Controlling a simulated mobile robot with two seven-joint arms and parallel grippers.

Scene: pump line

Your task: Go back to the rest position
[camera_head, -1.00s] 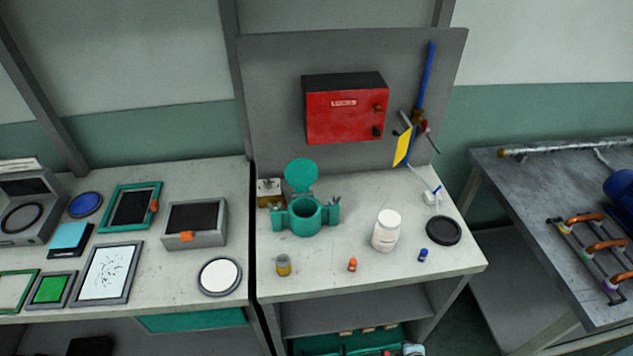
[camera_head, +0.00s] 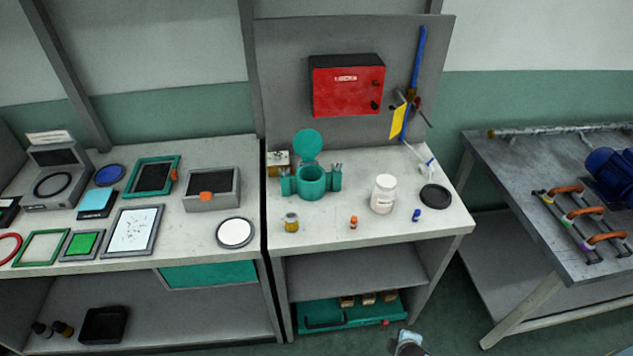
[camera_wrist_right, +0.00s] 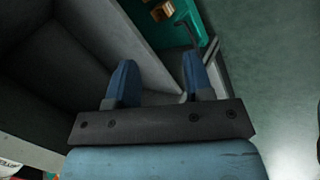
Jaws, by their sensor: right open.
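My right gripper (camera_wrist_right: 158,82) shows in the right wrist view with its two blue fingers apart and nothing between them. Beyond the fingers are the grey lower shelf of the bench and part of the teal tray (camera_wrist_right: 212,18). In the head view only a small pale tip of my own arm (camera_head: 409,340) shows at the bottom edge, below the middle bench. My left gripper is in neither view.
The middle bench (camera_head: 330,232) holds a teal pot with raised lid (camera_head: 312,182), a white bottle (camera_head: 383,195), a black disc (camera_head: 435,196) and small vials. The left bench carries frames and boxes. A dark table (camera_head: 540,215) stands right, with floor between.

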